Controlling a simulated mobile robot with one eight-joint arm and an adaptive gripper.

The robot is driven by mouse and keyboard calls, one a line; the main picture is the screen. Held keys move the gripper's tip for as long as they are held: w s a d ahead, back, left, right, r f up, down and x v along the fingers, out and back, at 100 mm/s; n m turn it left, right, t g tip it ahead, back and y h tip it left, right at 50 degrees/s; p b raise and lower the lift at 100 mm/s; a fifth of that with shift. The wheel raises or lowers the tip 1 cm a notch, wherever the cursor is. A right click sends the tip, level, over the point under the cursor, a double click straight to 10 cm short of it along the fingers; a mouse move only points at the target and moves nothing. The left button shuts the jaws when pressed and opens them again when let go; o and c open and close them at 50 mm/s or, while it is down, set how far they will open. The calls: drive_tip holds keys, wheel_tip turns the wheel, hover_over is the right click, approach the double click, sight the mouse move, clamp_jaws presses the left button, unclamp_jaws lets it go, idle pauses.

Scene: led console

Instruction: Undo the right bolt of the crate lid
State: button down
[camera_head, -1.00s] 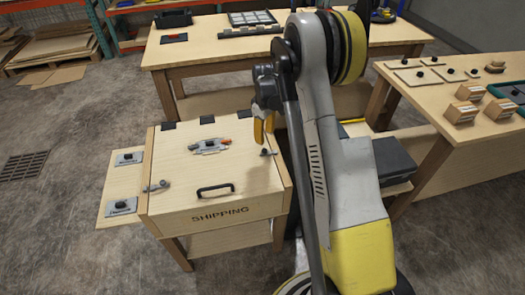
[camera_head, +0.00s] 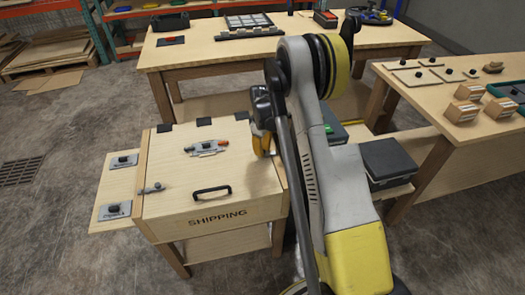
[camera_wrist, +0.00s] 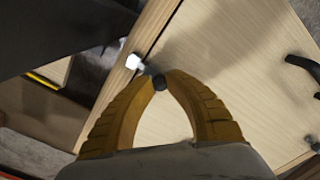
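The wooden crate (camera_head: 190,219) marked SHIPPING stands left of my arm with its lid (camera_head: 175,170) down. The right bolt's small dark knob (camera_wrist: 160,83) shows in the wrist view at the lid's edge, next to a bright metal keeper (camera_wrist: 134,62). In the head view my gripper hides this bolt. My gripper (camera_wrist: 164,76) has its two yellow fingertips close together around the knob and seems shut on it. The left bolt (camera_head: 152,188) sits on the lid's left edge.
A black handle (camera_head: 212,191) is on the lid near the front. A side board (camera_head: 112,188) at the left carries two knobbed plates. Workbenches stand behind (camera_head: 210,53) and at the right (camera_head: 437,88). Dark boxes (camera_head: 387,163) sit right of my arm.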

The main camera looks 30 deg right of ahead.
sight(255, 158)
drive_tip(key=shift+w+a, duration=0.25)
drive_tip(key=shift+a, duration=0.45)
drive_tip(key=shift+w+a, duration=0.2)
drive_tip(key=shift+a, duration=0.5)
drive_tip(key=c, duration=1.3)
unclamp_jaws()
drive_tip(key=shift+a, duration=0.15)
wheel_tip(255, 158, up, 12)
drive_tip(key=shift+r, duration=0.1)
